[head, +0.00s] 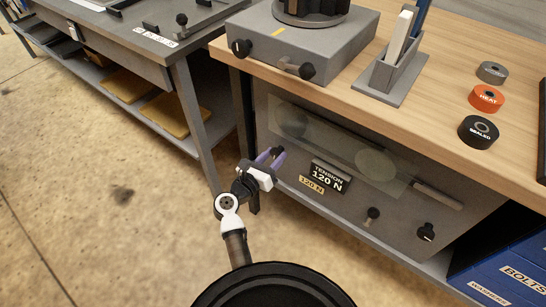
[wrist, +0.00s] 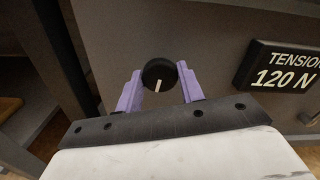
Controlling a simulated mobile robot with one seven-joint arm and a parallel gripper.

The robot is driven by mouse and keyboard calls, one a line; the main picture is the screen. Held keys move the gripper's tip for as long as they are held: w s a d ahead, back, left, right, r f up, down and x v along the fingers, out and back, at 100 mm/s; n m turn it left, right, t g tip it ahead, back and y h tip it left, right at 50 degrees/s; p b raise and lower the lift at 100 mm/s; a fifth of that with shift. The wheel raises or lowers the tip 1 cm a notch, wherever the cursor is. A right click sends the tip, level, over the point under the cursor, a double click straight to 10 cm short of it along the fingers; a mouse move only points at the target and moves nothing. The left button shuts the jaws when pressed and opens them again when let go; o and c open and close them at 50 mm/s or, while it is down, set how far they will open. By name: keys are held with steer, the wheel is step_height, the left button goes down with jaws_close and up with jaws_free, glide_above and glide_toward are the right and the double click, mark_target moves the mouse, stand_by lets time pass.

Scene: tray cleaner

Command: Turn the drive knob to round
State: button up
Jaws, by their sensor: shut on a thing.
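A round black knob (wrist: 159,75) sits on the grey front panel (wrist: 225,50) of the unit under the bench. Its white pointer line points roughly downward in the wrist view. My gripper (wrist: 160,78) has its two purple fingers shut on the knob's left and right sides. In the head view my gripper (head: 271,156) is at the left part of that panel, left of the tension sign, and largely hides the knob. No position words around the knob can be read.
The "TENSION 120 N" sign (head: 329,176) is close to the right of my gripper. Another black knob (head: 426,232) and a small peg-like handle (head: 372,215) stick out farther right. A table leg (head: 196,125) stands at the left. Open floor (head: 110,220) lies left.

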steer(key=o, duration=1)
steer(key=shift+b+v, duration=0.3)
steer(key=shift+v, duration=3.45)
